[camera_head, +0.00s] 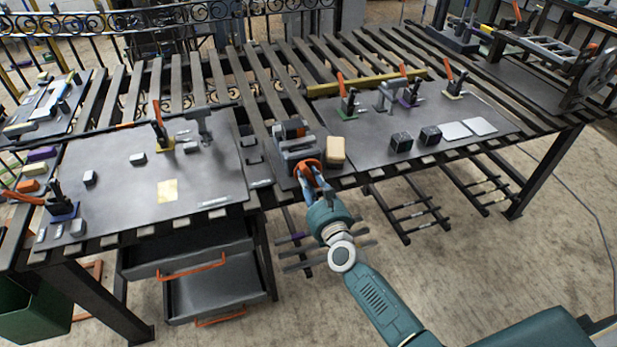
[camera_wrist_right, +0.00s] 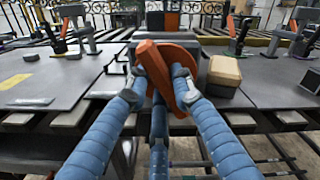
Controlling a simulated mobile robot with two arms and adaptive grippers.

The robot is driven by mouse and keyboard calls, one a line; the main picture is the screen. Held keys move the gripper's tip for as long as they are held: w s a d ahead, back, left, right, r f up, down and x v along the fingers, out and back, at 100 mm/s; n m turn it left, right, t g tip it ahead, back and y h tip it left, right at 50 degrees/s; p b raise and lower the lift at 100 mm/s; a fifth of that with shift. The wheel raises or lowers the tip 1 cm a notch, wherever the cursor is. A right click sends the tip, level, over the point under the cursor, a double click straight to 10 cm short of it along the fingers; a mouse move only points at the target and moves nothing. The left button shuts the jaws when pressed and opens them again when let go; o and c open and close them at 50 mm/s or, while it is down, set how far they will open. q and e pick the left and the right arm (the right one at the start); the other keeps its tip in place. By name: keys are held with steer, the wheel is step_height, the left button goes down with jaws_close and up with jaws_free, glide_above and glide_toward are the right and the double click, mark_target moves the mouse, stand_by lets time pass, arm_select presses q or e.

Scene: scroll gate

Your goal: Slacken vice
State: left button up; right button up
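The grey vice (camera_head: 296,143) is mounted at the bench's front edge, with dark and orange blocks at its top. Its orange handle (camera_head: 309,172) faces the front. In the right wrist view the handle (camera_wrist_right: 160,68) is a tilted bar in front of a round orange disc. My right gripper (camera_head: 312,182) is at the handle. Its blue fingers (camera_wrist_right: 160,88) come together on both sides of the bar and seem to touch it. The finger below is partly hidden by the handle. The vice jaws' gap is hidden in the wrist view. My left gripper is in neither view.
A tan block (camera_head: 335,151) stands close to the right of the vice. Two dark cubes (camera_head: 401,142) and pale plates (camera_head: 455,131) lie farther right. Toggle clamps (camera_head: 347,95) stand behind. Open drawers (camera_head: 212,282) are below left. The floor in front is clear.

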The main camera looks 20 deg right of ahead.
jaws_close()
